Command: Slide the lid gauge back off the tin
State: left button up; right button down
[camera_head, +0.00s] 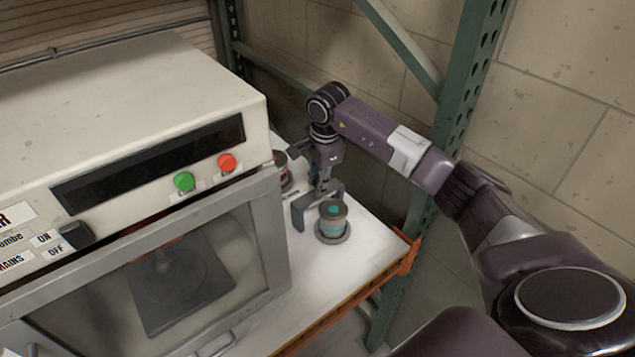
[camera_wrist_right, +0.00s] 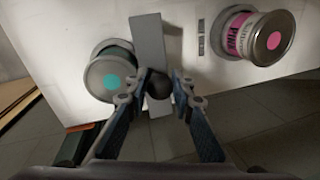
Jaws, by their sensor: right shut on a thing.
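The tin (camera_head: 333,222) has a teal dot on its lid and a teal band, and stands upright on a round grey base near the shelf's front right. In the right wrist view the tin (camera_wrist_right: 111,78) is left of the fingers. The lid gauge (camera_wrist_right: 149,48) is a grey bar with a dark knob; it lies beside the tin, close to its rim. Whether they touch is unclear. In the head view the grey gauge (camera_head: 299,214) shows behind and left of the tin. My right gripper (camera_wrist_right: 165,80) is shut on the gauge's knob. My left gripper is out of view.
A pink-labelled tin (camera_wrist_right: 262,38) stands farther along the white shelf (camera_head: 340,262), partly hidden in the head view. A large oven-like machine (camera_head: 130,120) fills the left. A green rack post (camera_head: 467,90) and an orange shelf edge (camera_head: 350,300) bound the right.

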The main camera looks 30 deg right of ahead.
jog(key=shift+w+a+f+b, duration=0.1)
jog(key=shift+w+b, duration=0.55)
jog(key=shift+w+r, duration=0.3)
jog(key=c, duration=2)
grip_release()
jog(key=o, duration=0.3)
jog(key=shift+w+f, duration=0.15)
jog(key=shift+w, duration=0.05)
jog(key=r, duration=0.4)
jog(key=s+r, duration=0.1)
jog(key=r, duration=0.3)
jog(key=s+r, duration=0.1)
jog(key=r, duration=0.2)
jog(key=shift+s+a+r, duration=0.15)
jog(key=shift+s+r, duration=0.05)
jog(key=shift+r, duration=0.2)
